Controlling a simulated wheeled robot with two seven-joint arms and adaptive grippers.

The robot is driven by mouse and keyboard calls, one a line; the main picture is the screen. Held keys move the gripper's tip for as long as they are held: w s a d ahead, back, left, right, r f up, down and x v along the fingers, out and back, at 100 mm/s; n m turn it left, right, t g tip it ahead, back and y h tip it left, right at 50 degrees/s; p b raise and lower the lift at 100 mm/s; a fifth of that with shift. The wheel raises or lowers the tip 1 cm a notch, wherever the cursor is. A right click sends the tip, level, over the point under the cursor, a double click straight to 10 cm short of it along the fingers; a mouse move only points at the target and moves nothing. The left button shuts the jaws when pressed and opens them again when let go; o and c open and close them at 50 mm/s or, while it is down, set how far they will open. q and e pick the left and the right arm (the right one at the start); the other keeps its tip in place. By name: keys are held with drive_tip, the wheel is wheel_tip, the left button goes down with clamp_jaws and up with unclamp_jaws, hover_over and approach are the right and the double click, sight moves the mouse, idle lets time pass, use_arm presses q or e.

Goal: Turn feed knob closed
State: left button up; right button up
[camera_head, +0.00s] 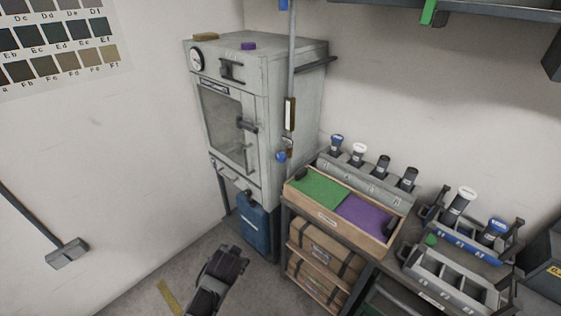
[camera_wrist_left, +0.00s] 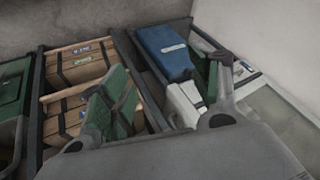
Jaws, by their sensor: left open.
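A grey cabinet (camera_head: 262,105) with a glass door (camera_head: 225,122) stands in the corner. No readable label marks the feed knob. Candidates are a black handle (camera_head: 232,70) near the top, a door latch (camera_head: 246,125), a small dark part (camera_head: 247,194) under the door, and a blue knob (camera_head: 281,156) on the side pipe. My left gripper (camera_head: 230,259) is low in front of the cabinet, below the door. In the wrist view the left gripper (camera_wrist_left: 165,92) is open, its green-padded fingers apart, with a pale grey part (camera_wrist_left: 186,103) visible between them. My right gripper is not in view.
A blue container (camera_head: 254,222) stands under the cabinet and shows in the wrist view (camera_wrist_left: 165,50). A rack with wooden crates (camera_head: 325,249) and a green and purple tray (camera_head: 326,216) stands to the right. Floor (camera_head: 200,255) is clear at the left.

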use_arm(q)
drive_tip(key=w+d+r+m+t, duration=0.4)
drive_tip(key=w+d+r, duration=0.3)
drive_tip(key=w, duration=0.4)
drive_tip(key=w+d+r+m+t, duration=0.5)
drive_tip(key=w+r, duration=0.4)
drive_tip(key=w, duration=0.3)
drive_tip(key=d+m, duration=0.1)
drive_tip(key=d, duration=0.1)
drive_tip(key=shift+d+r+m+t, duration=0.25)
drive_tip(key=shift+d+m+t, duration=0.05)
drive_tip(key=shift+m, duration=0.1)
